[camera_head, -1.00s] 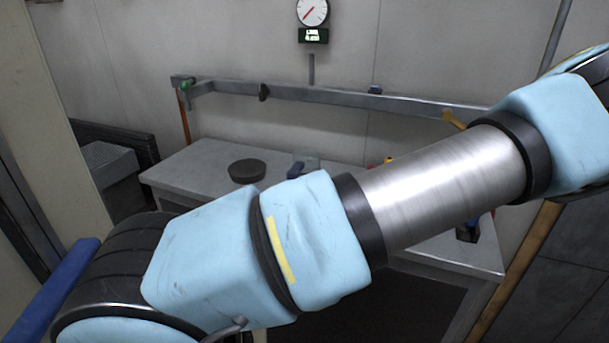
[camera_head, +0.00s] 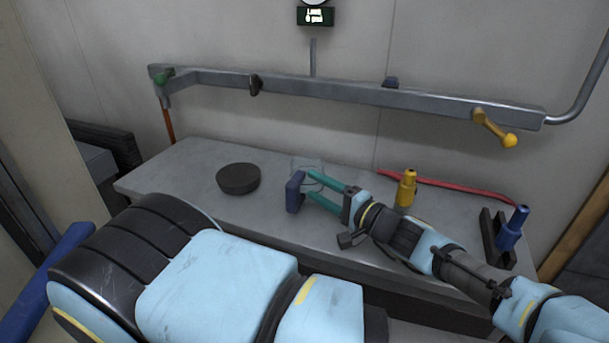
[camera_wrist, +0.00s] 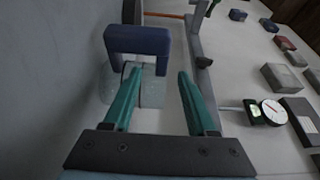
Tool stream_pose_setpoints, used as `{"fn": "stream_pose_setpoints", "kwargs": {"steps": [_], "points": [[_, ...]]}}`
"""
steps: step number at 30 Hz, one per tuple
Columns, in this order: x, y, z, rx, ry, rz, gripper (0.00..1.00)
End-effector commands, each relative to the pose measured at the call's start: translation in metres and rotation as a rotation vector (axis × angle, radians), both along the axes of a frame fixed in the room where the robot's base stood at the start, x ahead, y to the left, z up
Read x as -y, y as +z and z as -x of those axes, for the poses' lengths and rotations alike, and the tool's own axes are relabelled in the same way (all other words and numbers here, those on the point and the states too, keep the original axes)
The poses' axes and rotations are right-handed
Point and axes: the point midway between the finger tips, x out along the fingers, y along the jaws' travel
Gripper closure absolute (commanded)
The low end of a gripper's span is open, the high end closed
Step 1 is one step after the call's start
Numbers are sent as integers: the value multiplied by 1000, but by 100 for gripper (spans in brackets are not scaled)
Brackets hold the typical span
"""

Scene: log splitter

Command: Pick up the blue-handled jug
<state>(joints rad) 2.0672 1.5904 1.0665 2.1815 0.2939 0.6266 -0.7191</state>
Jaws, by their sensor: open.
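The jug has a clear body (camera_head: 306,166) and a blue handle (camera_head: 294,194); it stands on the grey table behind my gripper's fingertips. My gripper (camera_head: 311,185) has two green fingers, open and empty, with the tips close to the handle. In the wrist view the clear body (camera_wrist: 152,88) and the U-shaped blue handle (camera_wrist: 138,40) show ahead of my gripper (camera_wrist: 159,72). There one side of the handle appears between the fingertips, the left tip overlapping the handle's opening. I cannot tell whether they touch.
A dark round block (camera_head: 238,179) sits left of the jug on the table (camera_head: 185,165). A metal rail (camera_head: 330,97) runs along the wall behind.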

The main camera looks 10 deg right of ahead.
Motion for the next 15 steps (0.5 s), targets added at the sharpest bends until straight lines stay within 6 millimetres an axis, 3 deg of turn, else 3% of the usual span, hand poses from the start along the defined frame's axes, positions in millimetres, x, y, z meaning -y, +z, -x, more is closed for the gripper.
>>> {"fn": "stream_pose_setpoints", "kwargs": {"steps": [4, 15], "points": [[-17, 4, -19, 2, 5, -3, 43], [-40, 7, -44, -1, 5, -3, 43]]}}
